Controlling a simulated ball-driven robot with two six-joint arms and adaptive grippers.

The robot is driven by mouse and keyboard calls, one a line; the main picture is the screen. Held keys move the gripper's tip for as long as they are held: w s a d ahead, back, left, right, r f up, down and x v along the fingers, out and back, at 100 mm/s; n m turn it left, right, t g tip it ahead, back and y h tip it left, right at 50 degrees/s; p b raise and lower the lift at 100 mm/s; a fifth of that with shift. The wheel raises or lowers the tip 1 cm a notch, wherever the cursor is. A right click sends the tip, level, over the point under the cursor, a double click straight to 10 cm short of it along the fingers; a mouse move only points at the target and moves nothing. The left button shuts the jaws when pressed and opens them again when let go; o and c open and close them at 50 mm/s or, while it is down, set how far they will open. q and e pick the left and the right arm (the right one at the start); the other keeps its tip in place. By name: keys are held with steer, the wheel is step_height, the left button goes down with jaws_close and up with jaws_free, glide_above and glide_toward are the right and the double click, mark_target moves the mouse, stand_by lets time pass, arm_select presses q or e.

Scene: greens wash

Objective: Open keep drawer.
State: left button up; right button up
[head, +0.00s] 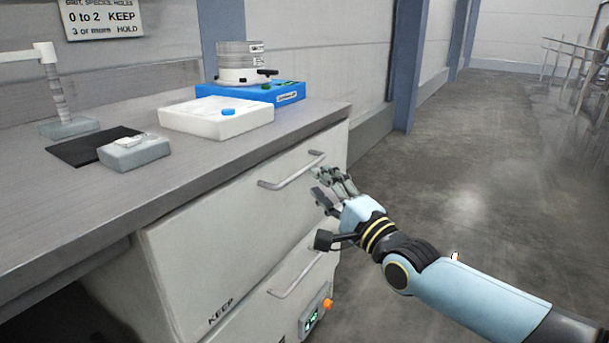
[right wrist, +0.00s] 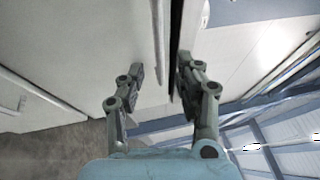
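The upper drawer, lettered KEEP (head: 221,312), has a pale front (head: 225,235) that looks shut under the worktop. Its bar handle (head: 292,172) runs along the upper part. My right gripper (head: 328,186) is open and empty just right of the handle's far end, close to the drawer front. In the right wrist view its fingertips (right wrist: 160,72) are apart, and a pale bar that looks like the handle (right wrist: 159,40) lies between them in the picture. I cannot tell whether they touch it. My left gripper is not in view.
A lower drawer handle (head: 297,277) and a small panel with an orange knob (head: 327,304) sit below. The worktop (head: 190,165) holds a white box (head: 216,117), a blue unit (head: 250,93) and a grey block (head: 134,154).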

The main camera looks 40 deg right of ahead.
mark_target(304, 167)
steer(key=w, duration=0.4)
steer(key=w+r+b, duration=0.1)
steer(key=w, duration=0.1)
steer(key=shift+w, duration=0.15)
jaws_close()
steer(key=shift+f, duration=0.1)
